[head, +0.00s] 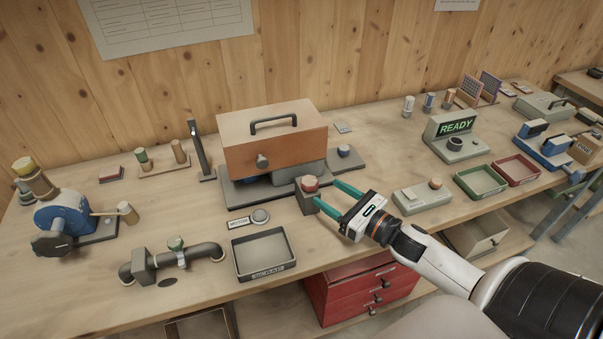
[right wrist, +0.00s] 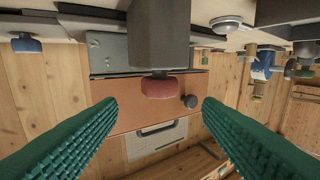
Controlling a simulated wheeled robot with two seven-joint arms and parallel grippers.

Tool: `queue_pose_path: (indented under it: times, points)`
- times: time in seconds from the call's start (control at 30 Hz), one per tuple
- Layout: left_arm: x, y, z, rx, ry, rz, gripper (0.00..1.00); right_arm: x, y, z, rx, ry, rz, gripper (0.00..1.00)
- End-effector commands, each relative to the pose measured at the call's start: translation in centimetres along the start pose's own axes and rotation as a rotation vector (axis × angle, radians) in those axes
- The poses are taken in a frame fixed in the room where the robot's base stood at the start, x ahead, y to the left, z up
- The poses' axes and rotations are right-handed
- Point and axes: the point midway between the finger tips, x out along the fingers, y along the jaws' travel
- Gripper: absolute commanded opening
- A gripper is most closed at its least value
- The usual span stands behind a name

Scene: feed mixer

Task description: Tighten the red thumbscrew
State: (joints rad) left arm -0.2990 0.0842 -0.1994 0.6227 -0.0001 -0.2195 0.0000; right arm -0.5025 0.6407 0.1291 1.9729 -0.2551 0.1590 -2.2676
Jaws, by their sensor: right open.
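The red thumbscrew (head: 310,183) sits on top of a grey block (head: 308,203) in front of the orange-brown mixer housing. In the right wrist view, which shows the scene upside down, the thumbscrew (right wrist: 160,88) is centred between and beyond my fingertips, under the grey block (right wrist: 159,35). My right gripper (head: 327,195) is open, with its green fingers pointing left toward the thumbscrew. The fingertips are close to the block's right side, and nothing is between them. In the wrist view my fingers (right wrist: 160,106) are spread wide. My left gripper is not in view.
The housing (head: 285,145) with its black handle stands behind the block. A scrap tray (head: 262,257) and a round silver button (head: 260,216) lie to the left. A grey control box (head: 421,197) stands right of my gripper. The bench front between tray and box is clear.

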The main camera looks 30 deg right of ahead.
Motion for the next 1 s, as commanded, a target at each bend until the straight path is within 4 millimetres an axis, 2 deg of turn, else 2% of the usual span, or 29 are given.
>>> queue_pose_path:
  times: [0.03, 0.17, 0.3, 0.43, 0.6, 0.9, 1.0]
  points:
    - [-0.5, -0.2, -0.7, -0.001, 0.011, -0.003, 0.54, 1.2, 0.1, -0.4, -0.001, 0.005, 0.0, 0.6]
    - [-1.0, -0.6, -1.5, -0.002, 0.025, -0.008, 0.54, 3.8, 0.0, -0.5, -0.002, 0.005, -0.001, 0.6]
    - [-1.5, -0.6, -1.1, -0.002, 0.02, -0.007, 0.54, 6.2, 0.0, -0.4, -0.001, 0.004, -0.001, 0.6]
    - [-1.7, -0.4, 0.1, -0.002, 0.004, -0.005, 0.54, 7.8, 0.1, -0.3, 0.0, 0.003, 0.0, 0.6]
    - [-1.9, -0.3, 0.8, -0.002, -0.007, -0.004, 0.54, 8.9, 0.0, -0.1, -0.001, 0.001, 0.0, 0.6]
    - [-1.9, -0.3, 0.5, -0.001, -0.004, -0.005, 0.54, 9.0, 0.0, -0.1, -0.001, 0.0, -0.001, 0.6]
    - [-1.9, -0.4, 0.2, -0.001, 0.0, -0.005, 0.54, 9.0, 0.0, -0.1, -0.001, 0.001, -0.001, 0.44]
